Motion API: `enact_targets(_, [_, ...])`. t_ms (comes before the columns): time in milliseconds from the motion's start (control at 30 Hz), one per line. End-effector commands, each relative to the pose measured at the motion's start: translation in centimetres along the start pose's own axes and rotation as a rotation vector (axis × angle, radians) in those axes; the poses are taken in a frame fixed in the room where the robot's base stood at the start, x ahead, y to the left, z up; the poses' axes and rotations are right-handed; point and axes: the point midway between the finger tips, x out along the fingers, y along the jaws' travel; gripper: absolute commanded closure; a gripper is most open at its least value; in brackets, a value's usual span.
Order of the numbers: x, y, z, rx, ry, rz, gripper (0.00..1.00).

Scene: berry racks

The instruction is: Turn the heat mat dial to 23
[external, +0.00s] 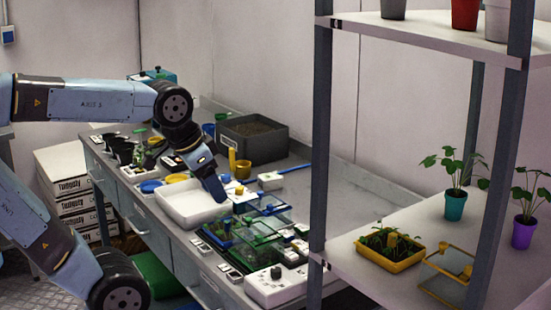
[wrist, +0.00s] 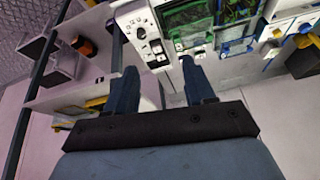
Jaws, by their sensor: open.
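A white control box (external: 268,291) stands at the near end of the bench, with a small dark knob (external: 276,272) on top. The numbers on the dial are too small to read. My gripper (external: 217,191) hangs over the bench by the white tray, up and left of the control box. In the wrist view my gripper (wrist: 158,82) has its two fingers apart with nothing between them.
Green-lidded clear trays (external: 262,236) stand between my gripper and the control box. A white tray (external: 187,207) and a grey soil bin (external: 254,139) are further back. A rack post (external: 319,170) rises close to the box's right.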

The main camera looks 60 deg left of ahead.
Motion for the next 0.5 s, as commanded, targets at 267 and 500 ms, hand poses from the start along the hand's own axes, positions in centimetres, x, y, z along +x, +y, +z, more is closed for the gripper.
enact_targets(267, [3.6, 1.4, -3.9, 0.379, -0.155, 0.064, 0.46])
enact_targets(500, [7.5, 3.0, -6.7, 0.710, -0.272, 0.156, 0.46])
